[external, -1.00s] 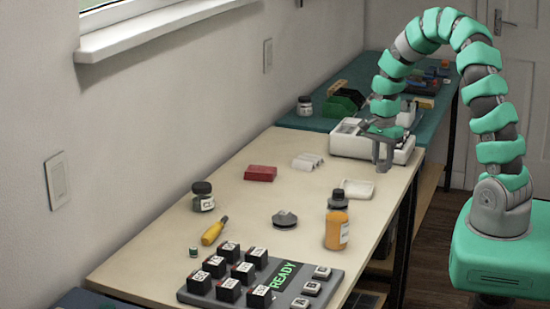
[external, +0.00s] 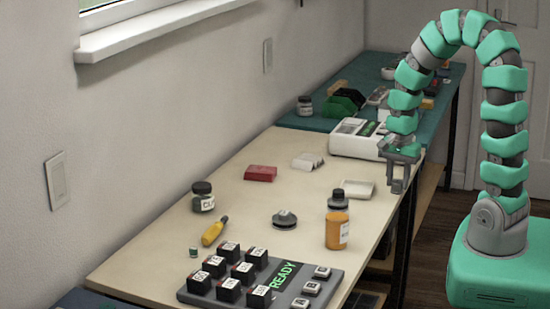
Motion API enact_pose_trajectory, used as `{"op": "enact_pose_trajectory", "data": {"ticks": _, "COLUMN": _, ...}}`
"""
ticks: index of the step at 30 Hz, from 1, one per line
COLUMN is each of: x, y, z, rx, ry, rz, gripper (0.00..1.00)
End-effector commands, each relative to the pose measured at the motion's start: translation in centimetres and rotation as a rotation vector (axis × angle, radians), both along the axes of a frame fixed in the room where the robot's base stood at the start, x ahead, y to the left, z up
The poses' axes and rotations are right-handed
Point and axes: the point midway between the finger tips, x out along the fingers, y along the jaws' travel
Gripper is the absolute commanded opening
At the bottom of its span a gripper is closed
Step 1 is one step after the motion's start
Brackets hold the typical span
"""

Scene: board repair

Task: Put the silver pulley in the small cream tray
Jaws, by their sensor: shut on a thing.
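The small cream tray (external: 357,189) lies on the cream worktop near its right edge and looks empty. My gripper (external: 399,182) is just right of the tray and above it, pointing down beyond the worktop's right edge. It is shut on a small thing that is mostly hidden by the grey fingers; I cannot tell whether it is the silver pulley. A round grey piece with a raised hub (external: 284,219) rests mid-worktop, well left of my gripper; I cannot tell what it is.
An orange bottle with a dark cap (external: 337,229) stands in front of the tray. A white machine (external: 355,140) is behind it. A red block (external: 260,173), a yellow-handled tool (external: 214,231), a dark jar (external: 203,197) and a keyed panel (external: 262,280) occupy the left and front.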

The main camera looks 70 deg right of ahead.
Motion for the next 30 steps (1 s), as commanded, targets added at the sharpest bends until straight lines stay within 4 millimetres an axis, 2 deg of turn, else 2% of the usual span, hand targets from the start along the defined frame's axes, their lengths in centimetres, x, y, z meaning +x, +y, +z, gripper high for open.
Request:
{"op": "enact_pose_trajectory", "data": {"ticks": 5, "x": 0.3, "y": 0.1, "z": -0.2, "rx": -0.002, "ry": 0.001, "rz": 0.005, "gripper": 0.1}}
{"op": "enact_pose_trajectory", "data": {"ticks": 24, "x": 10.7, "y": -5.5, "z": -1.3, "rx": -0.002, "ry": -0.001, "rz": 0.005, "gripper": 0.1}}
{"op": "enact_pose_trajectory", "data": {"ticks": 30, "x": 12.7, "y": -6.6, "z": -1.5, "rx": -0.002, "ry": 0.002, "rz": 0.005, "gripper": 0.1}}
